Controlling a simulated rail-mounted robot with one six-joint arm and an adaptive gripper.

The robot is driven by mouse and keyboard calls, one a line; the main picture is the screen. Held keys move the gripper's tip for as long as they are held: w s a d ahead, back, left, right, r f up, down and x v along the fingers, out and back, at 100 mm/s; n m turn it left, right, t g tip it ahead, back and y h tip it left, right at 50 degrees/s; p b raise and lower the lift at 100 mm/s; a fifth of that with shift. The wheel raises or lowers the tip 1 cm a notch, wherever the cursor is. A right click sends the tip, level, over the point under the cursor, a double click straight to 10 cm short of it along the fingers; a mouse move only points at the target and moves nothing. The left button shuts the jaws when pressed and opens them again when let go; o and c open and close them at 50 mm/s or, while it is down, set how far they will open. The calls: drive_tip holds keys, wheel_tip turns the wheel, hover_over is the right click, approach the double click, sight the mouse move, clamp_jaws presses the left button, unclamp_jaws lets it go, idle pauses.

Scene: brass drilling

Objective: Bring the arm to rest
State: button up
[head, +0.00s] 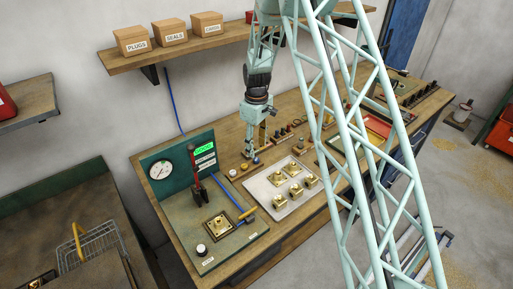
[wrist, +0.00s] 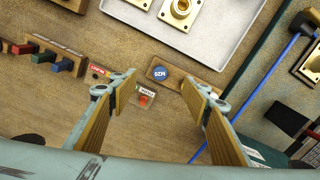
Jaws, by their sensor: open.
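My gripper (head: 248,152) points down over the workbench (head: 165,206), behind the pale tray, with the arm reaching down from above. In the wrist view my gripper (wrist: 162,82) shows two fingers with tan pads, spread apart with nothing between them. Below and beyond the gap lies a wooden block with a blue round disc (wrist: 159,73). A small labelled block with a red top (wrist: 144,98) shows between the fingers. The height of the fingertips above the bench is hard to tell.
The pale tray (head: 262,184) holds several brass fittings. To its left is a green test station with a gauge (head: 160,169), a lit display (head: 205,149) and a brass part (head: 218,225). A shelf (head: 180,54) with cartons is behind. My lattice column crosses the foreground.

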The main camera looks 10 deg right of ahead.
idle(0.6)
drive_tip(key=shift+s+r, duration=0.15)
drive_tip(key=shift+r, duration=0.4)
drive_tip(key=s+r+m+t+b, duration=0.15)
drive_tip(key=s+r+b, duration=0.25)
drive_tip(key=s+r, duration=0.85)
drive_tip(key=s+r+m+t+b, duration=0.1)
drive_tip(key=s+r+m+b, duration=0.2)
drive_tip(key=s+r, duration=0.9)
drive_tip(key=s+r+m+b, duration=0.2)
drive_tip(key=s+b, duration=0.1)
drive_tip(key=s, duration=1.2)
drive_tip(key=s+r+m+t+b, duration=0.1)
drive_tip(key=s+b, duration=0.3)
drive_tip(key=s, duration=1.2)
drive_tip(key=shift+s+r+m, duration=0.25)
drive_tip(key=shift+r+m, duration=0.2)
drive_tip(key=shift+r, duration=0.1)
